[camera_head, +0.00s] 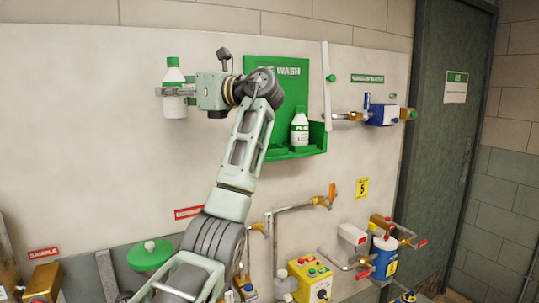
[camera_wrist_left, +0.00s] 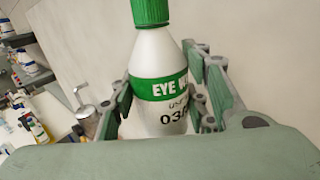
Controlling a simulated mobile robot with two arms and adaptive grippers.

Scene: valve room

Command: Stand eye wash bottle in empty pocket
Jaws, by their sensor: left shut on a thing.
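My left gripper (camera_head: 173,91) is shut on a white eye wash bottle (camera_head: 174,104) with a green cap, at the left of the green eye wash station (camera_head: 290,70). In the left wrist view the bottle (camera_wrist_left: 160,75) is upright between the fingers (camera_wrist_left: 160,108), with a green "EYE" label band. The station has a green tray (camera_head: 318,137) at its bottom. A second white bottle (camera_head: 299,130) with a green cap stands in the tray's right part. My arm hides the left part of the station, so I cannot see the pocket there. My right gripper is not in view.
A white vertical bar (camera_head: 326,85) and a blue valve (camera_head: 382,115) are right of the station. Below are pipes with an orange-handled valve (camera_head: 332,194) and a yellow control box (camera_head: 311,281). The wall panel left of the held bottle is clear.

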